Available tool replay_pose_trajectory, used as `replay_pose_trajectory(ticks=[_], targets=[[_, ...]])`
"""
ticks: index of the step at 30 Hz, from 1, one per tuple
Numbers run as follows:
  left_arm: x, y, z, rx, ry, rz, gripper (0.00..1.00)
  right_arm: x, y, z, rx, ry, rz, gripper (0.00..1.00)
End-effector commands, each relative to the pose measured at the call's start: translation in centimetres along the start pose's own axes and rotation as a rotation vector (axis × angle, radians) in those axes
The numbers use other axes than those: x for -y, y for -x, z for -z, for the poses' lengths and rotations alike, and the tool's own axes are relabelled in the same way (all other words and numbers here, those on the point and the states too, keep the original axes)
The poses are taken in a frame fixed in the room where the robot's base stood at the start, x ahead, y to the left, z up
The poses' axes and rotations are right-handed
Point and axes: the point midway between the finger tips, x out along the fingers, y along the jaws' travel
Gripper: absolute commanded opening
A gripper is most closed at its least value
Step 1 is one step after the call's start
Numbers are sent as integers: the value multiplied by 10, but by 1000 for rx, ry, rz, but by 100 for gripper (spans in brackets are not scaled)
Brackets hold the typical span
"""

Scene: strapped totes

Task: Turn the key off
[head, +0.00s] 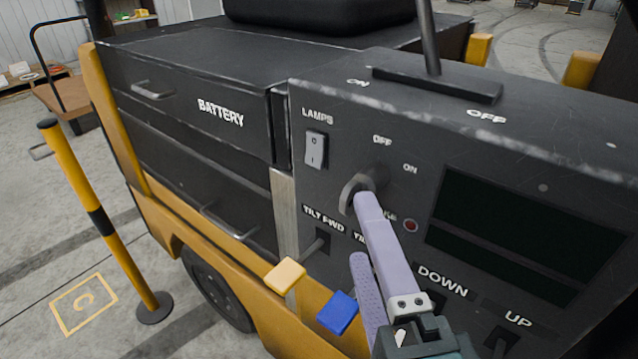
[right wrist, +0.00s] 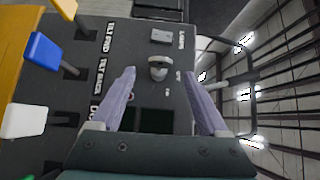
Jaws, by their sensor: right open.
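The grey key (head: 352,190) sits in its switch on the black control panel (head: 450,125), below and left of the small OFF and ON marks. My right gripper (head: 362,228) is open, its two lilac fingers pointing at the panel. In the head view the upper fingertip overlaps the lower part of the key; I cannot tell if they touch. In the right wrist view the key (right wrist: 158,68) appears between the spread fingertips (right wrist: 157,74), with space on both sides. Which mark the key points to is unclear. My left gripper is not in view.
A LAMPS rocker switch (head: 315,150) is left of the key. A red button or light (head: 411,226) and a dark display (head: 530,230) are to its right. Yellow (head: 286,274) and blue (head: 338,312) lever knobs stick out below. A yellow post (head: 105,220) stands at the left.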

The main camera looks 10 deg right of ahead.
Motion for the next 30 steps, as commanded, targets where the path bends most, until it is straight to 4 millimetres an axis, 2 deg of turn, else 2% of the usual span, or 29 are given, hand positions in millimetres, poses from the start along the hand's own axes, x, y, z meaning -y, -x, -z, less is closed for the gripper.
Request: replay_pose_trajectory(ticks=[3, 6, 19, 23, 27, 30], targets=[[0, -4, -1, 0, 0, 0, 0, -2, 18, 0, 0, -1, -2, 78], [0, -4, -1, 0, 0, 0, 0, -1, 26, 0, 1, -2, -1, 78], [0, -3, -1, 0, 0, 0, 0, 3, 28, -3, 22, 13, 3, 78], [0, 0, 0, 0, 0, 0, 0, 14, 22, -20, 144, 98, 8, 78], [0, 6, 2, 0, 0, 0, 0, 26, 21, -47, 369, 300, 4, 78], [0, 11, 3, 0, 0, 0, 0, 25, 27, -60, 530, 483, -20, 78]])
